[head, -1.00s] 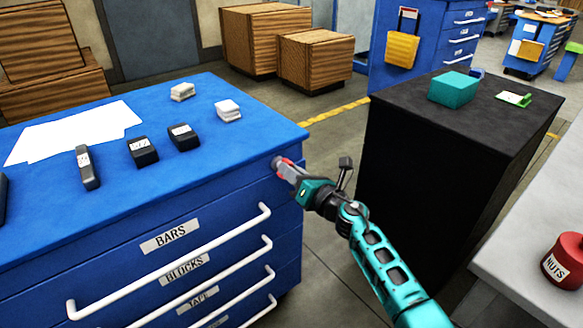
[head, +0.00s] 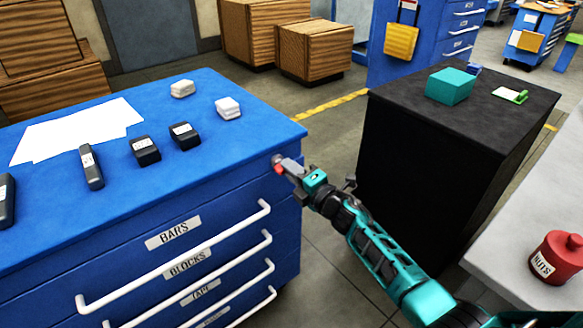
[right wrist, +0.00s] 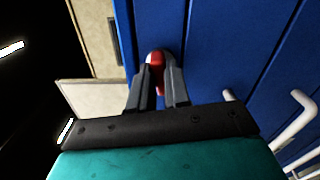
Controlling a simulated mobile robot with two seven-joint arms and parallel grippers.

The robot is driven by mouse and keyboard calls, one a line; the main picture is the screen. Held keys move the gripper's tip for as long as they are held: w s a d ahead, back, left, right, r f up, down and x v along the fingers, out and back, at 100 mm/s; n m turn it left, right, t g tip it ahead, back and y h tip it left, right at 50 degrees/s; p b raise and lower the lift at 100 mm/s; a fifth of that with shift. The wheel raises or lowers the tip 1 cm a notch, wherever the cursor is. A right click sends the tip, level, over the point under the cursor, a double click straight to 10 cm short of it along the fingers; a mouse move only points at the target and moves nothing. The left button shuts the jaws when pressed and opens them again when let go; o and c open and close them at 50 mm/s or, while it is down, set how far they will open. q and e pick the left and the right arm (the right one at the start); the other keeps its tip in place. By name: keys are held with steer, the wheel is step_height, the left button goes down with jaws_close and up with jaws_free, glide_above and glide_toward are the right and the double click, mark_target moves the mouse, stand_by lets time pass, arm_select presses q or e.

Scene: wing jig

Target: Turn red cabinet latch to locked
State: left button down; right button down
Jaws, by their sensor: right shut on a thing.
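The red latch (head: 279,168) sits at the upper right corner of the blue cabinet's (head: 130,262) front, just under the top edge. My right gripper (head: 284,166) is at the latch, with its fingers shut on it. In the right wrist view the red latch (right wrist: 156,66) shows between the two grey fingertips (right wrist: 161,78), with a pale round part behind it against the blue front. Much of the latch is hidden by the fingers. My left gripper is not in view.
The cabinet top holds black blocks (head: 145,151), pale blocks (head: 228,108) and white paper (head: 80,130). White drawer handles (head: 180,256) stick out below the latch. A black cabinet (head: 440,150) stands to the right, with a floor gap between. A red nuts can (head: 557,258) is on the grey table.

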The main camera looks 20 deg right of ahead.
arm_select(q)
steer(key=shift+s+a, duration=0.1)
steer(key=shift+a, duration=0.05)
arm_select(e)
steer(key=shift+m, duration=1)
steer(key=c, duration=1.1)
jaws_free()
steer(key=shift+s, duration=0.1)
arm_select(q)
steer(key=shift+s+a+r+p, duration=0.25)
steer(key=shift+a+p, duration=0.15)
steer(key=shift+p, duration=0.65)
arm_select(e)
steer(key=v, duration=1.2)
steer(key=shift+s+d, duration=0.15)
steer(key=shift+s, duration=0.2)
